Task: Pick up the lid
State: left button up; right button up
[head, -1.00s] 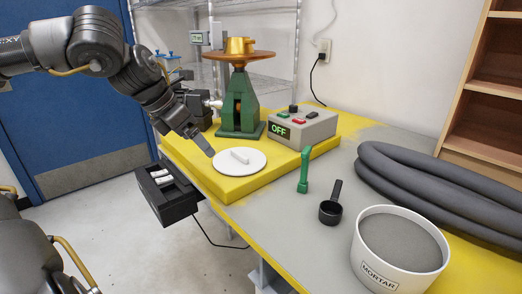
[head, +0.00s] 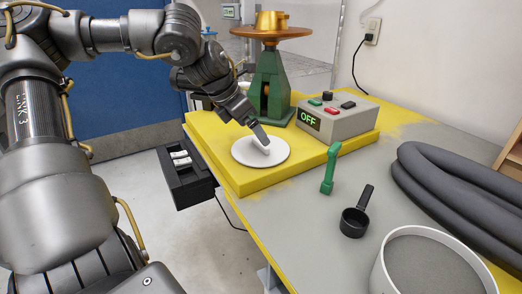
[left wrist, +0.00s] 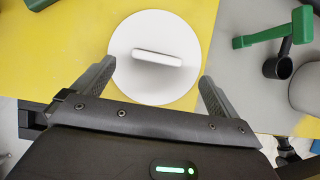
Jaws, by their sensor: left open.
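The lid (head: 247,155) is a flat white disc with a raised bar handle, lying on the yellow platform (head: 228,182). It also shows in the left wrist view (left wrist: 133,80), with its bar handle (left wrist: 157,58) running nearly crosswise. My left gripper (head: 262,144) is over the lid at its handle in the head view and hides part of the handle. In the left wrist view its two fingers (left wrist: 155,75) are spread apart, with the handle ahead between them and nothing held. I cannot tell whether a finger touches the lid. My right gripper is in neither current view.
A grey control box (head: 345,121) reading OFF and a green stand with a brown turntable (head: 271,32) are behind the lid. A green tool (head: 329,172), black scoop (head: 355,222), mortar tub (head: 380,270) and grey hoses (head: 455,185) lie to the right.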

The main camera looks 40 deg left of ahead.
aim_at(258, 149)
pick_arm(q)
jog(key=shift+x, duration=2.6)
jog(key=shift+a, duration=0.2)
jog(key=shift+c, duration=0.2)
jog(key=c, duration=1.1)
jog(key=shift+o, duration=0.2)
jog(key=shift+r, duration=0.2)
jog(key=shift+r, duration=0.25)
notch_tip(258, 149, up, 2)
jog(key=shift+r, duration=0.15)
jog(key=s+a+r, duration=0.1)
jog(key=s+r, duration=0.9)
jog(key=s, duration=0.4)
pick_arm(e)
jog(key=shift+s+f, duration=0.1)
jog(key=shift+f, duration=0.15)
